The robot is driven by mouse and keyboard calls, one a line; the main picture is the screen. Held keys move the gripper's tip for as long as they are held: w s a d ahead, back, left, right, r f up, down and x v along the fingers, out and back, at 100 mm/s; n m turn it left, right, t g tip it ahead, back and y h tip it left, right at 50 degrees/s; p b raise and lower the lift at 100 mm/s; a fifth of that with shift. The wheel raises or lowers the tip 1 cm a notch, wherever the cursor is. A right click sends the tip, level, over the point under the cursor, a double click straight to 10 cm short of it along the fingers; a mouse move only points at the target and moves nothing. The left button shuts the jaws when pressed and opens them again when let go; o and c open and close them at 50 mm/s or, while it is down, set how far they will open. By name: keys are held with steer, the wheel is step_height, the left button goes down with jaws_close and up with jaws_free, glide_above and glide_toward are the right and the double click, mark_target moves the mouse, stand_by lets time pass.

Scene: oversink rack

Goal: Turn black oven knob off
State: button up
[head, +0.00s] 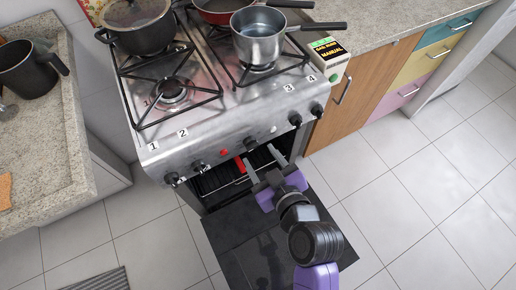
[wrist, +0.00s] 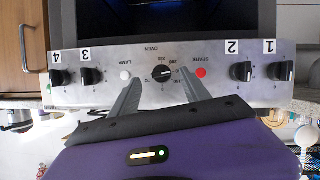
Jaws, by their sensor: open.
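The black oven knob (wrist: 162,73) sits at the middle of the steel control panel, with the word OVEN and a printed scale around it. The wrist view is upside down. A light mark on the knob points roughly toward the picture's right. My gripper (wrist: 159,83) is open, with one finger on each side of the knob in the wrist picture. In the head view my gripper (head: 261,158) is in front of the panel, fingers toward it. I cannot tell whether a finger touches it.
Burner knobs 1 (wrist: 281,71), 2 (wrist: 242,71), 3 (wrist: 91,76) and 4 (wrist: 60,77) flank it, with a red spark button (wrist: 201,72) and white lamp button (wrist: 125,75) between. The oven door (head: 232,240) hangs open below my arm. Pots (head: 258,42) stand on the stove.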

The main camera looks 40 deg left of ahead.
mark_target(251, 144)
steer(key=shift+x, duration=1.8)
jaws_close()
